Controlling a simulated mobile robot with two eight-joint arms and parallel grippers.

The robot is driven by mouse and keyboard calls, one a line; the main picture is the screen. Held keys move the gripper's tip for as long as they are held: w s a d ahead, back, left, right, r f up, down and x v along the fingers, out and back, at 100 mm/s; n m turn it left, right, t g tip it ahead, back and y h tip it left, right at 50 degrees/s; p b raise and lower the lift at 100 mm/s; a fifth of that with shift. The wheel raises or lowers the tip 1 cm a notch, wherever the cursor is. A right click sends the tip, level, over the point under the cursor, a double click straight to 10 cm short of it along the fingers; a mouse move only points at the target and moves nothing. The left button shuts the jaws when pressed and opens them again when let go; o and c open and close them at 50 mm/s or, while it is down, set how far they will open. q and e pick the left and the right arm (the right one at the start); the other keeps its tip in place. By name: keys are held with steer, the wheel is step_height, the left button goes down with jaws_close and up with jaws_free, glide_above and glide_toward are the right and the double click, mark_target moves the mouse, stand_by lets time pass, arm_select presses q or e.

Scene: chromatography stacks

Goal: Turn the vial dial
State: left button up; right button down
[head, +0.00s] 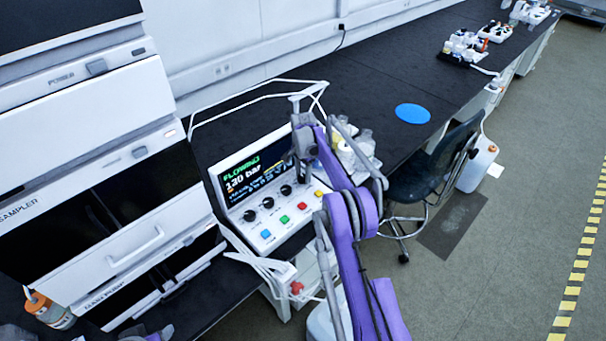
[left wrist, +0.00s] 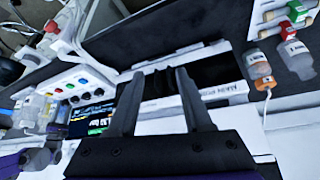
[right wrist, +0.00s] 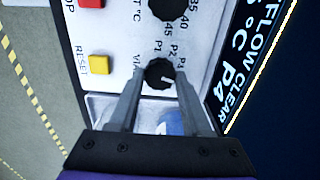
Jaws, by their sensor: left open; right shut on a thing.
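The vial dial (right wrist: 158,74) is a black round knob on the white control panel, marked "VIAL" with position labels P1, P2 and on around it. In the right wrist view my right gripper (right wrist: 160,86) has its two fingers on either side of it, shut on it. A short pale mark shows on its face, toward the right. In the head view my right gripper (head: 304,160) is at the panel's right end and hides this dial. My left gripper (left wrist: 157,73) is open and empty in the left wrist view, away from the panel.
The panel's screen (head: 252,170) reads "FLOWING 120 bar". Other black knobs (head: 268,202) and coloured buttons (head: 284,219) sit close to the left. A yellow reset button (right wrist: 99,65) is near the gripper. Bottles (head: 352,150) stand just right of the panel.

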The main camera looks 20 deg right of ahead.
mark_target(303, 177)
steer(key=shift+m, duration=0.5)
steer(key=shift+c, duration=1.8)
jaws_free()
step_height(303, 177, up, 11)
steer(key=shift+p, duration=0.35)
